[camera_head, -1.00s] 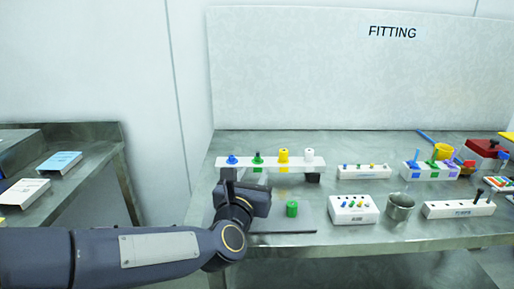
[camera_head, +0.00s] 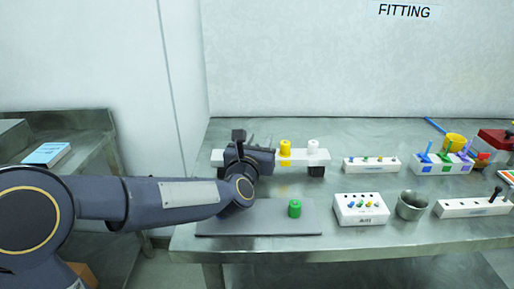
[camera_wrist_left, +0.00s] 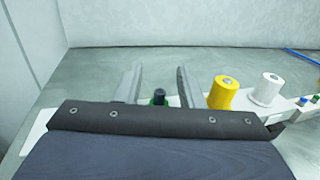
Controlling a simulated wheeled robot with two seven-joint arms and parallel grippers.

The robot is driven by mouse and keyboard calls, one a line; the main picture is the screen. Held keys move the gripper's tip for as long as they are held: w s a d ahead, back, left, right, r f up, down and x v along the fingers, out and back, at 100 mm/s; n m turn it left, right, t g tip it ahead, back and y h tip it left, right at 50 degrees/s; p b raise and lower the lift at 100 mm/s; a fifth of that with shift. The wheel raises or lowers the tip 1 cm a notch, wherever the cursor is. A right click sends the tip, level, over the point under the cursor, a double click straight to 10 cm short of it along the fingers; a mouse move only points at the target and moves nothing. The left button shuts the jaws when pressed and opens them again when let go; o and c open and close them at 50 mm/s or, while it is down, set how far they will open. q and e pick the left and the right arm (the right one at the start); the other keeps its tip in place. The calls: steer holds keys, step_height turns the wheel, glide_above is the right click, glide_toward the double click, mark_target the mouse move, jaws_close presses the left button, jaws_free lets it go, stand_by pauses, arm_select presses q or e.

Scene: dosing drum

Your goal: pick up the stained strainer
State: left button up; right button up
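I cannot make out which thing is the stained strainer. A long white rack (camera_head: 303,157) holds a yellow spool-like piece (camera_head: 285,147) and a white one (camera_head: 313,147); both also show in the left wrist view (camera_wrist_left: 223,92). My left gripper (camera_head: 259,142) is over the left part of the rack and hides the pieces there. In the left wrist view, its two fingers (camera_wrist_left: 159,76) are apart, with a dark-knobbed green piece (camera_wrist_left: 159,97) seen between them. I see no contact with it. My right gripper is out of view.
A grey mat (camera_head: 262,219) with a green cylinder (camera_head: 295,208) lies in front. To the right stand a white block with coloured pegs (camera_head: 361,216), a metal cup (camera_head: 411,205), a yellow cup (camera_head: 454,142) and more small racks. Bare table lies behind the rack.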

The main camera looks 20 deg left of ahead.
arm_select(q)
steer(key=shift+w, duration=0.3)
jaws_close()
steer(key=shift+r, duration=0.1)
steer(key=shift+r, duration=0.6)
steer(key=r, duration=0.1)
steer(key=r+p, duration=0.1)
steer(key=r, duration=0.1)
steer(key=shift+s+d, duration=0.2)
steer(key=shift+s, duration=0.1)
steer(key=s+d+r+p, duration=0.2)
steer(key=s+d+r, duration=0.1)
steer(key=s, duration=0.3)
steer(key=s+d+r+p, duration=0.1)
steer(key=s+d+r, duration=0.2)
steer(key=s+r, duration=0.2)
steer(key=shift+s+d+r+p, duration=0.35)
